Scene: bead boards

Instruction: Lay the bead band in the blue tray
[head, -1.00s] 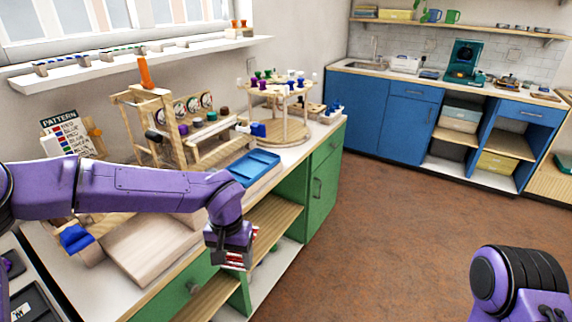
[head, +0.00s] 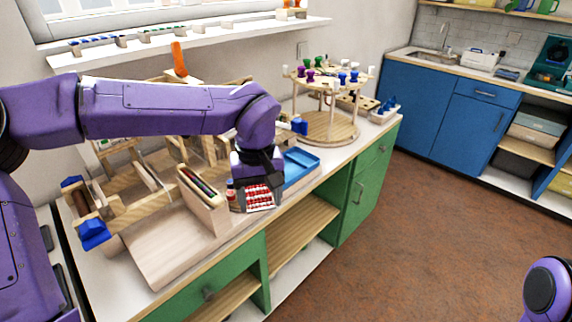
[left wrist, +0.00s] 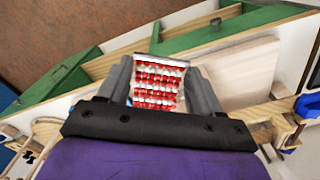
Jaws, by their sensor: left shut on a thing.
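The bead band (head: 260,198) is a small panel of red and white bead rows with a pale edge. My left gripper (head: 257,180) is shut on it and holds it above the front edge of the counter. In the left wrist view the band (left wrist: 158,84) sits between the two dark fingers (left wrist: 160,72), its rows facing the camera. The blue tray (head: 303,164) lies on the counter just right of my left gripper, its left part hidden by the gripper. My right gripper is out of view; only part of my right arm shows at the lower right.
A wooden box (head: 203,208) with dark slots stands left of the gripper. A round wooden rack (head: 329,128) with coloured spools stands behind the tray. A wooden frame with an orange handle (head: 179,60) stands behind my arm. Bare board (head: 165,255) lies at the front left.

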